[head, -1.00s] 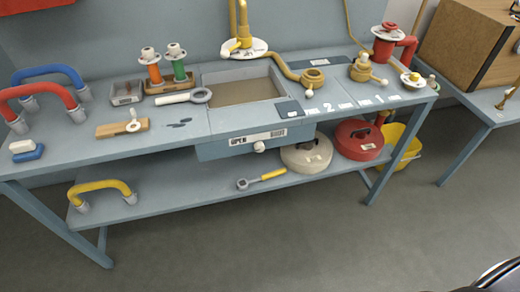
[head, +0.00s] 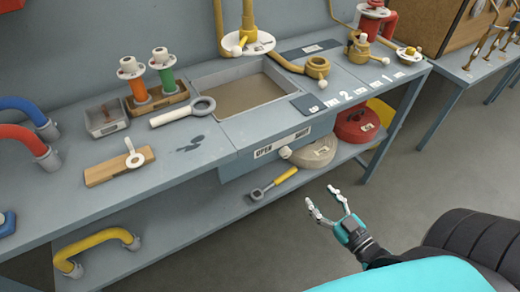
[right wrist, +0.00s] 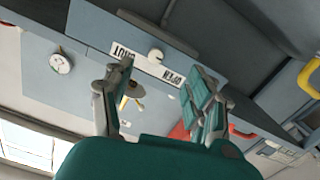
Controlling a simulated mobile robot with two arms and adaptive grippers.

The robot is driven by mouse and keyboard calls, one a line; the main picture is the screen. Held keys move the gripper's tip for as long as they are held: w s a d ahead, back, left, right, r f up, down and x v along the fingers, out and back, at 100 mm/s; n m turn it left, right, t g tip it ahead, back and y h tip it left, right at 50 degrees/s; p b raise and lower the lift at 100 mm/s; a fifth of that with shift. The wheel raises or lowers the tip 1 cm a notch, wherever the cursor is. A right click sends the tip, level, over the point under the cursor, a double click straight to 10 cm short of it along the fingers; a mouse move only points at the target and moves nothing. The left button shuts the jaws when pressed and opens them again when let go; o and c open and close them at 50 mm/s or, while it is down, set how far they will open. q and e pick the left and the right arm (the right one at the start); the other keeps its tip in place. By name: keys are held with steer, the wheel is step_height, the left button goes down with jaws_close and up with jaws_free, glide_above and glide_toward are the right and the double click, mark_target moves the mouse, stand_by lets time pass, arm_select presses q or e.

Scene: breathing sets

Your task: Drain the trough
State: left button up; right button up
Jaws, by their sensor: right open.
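The trough (head: 205,84) is a rectangular basin set into the grey-blue bench top, with brownish contents low inside it. Below it, the bench front carries a label (head: 264,150) reading OPEN on the left and SHUT on the right. A round white knob (head: 285,152) sits just below the label's middle. My right gripper (head: 320,194) is open and empty, in front of the bench and apart from the knob. In the right wrist view the knob (right wrist: 156,56) and the upside-down label (right wrist: 172,76) show beyond the spread fingers. My left gripper is out of view.
A yellow spout (head: 245,40) stands behind the trough. A white ring-ended tool (head: 180,113) lies left of it. The floor ahead is clear.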

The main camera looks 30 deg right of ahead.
mark_target(287, 155)
steer(key=shift+t, duration=0.3)
steer(key=w, duration=0.5)
steer(key=w+a+r, duration=0.1)
steer(key=w, duration=0.5)
steer(key=w+r, duration=0.1)
steer(key=w, duration=0.4)
steer(key=shift+w+a+r, duration=0.1)
steer(key=shift+w+a, duration=0.25)
steer(key=shift+w, duration=0.4)
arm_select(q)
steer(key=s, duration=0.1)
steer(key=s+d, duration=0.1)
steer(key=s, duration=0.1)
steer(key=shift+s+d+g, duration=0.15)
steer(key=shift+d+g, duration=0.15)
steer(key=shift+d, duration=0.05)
arm_select(e)
steer(key=shift+w, duration=0.1)
jaws_close()
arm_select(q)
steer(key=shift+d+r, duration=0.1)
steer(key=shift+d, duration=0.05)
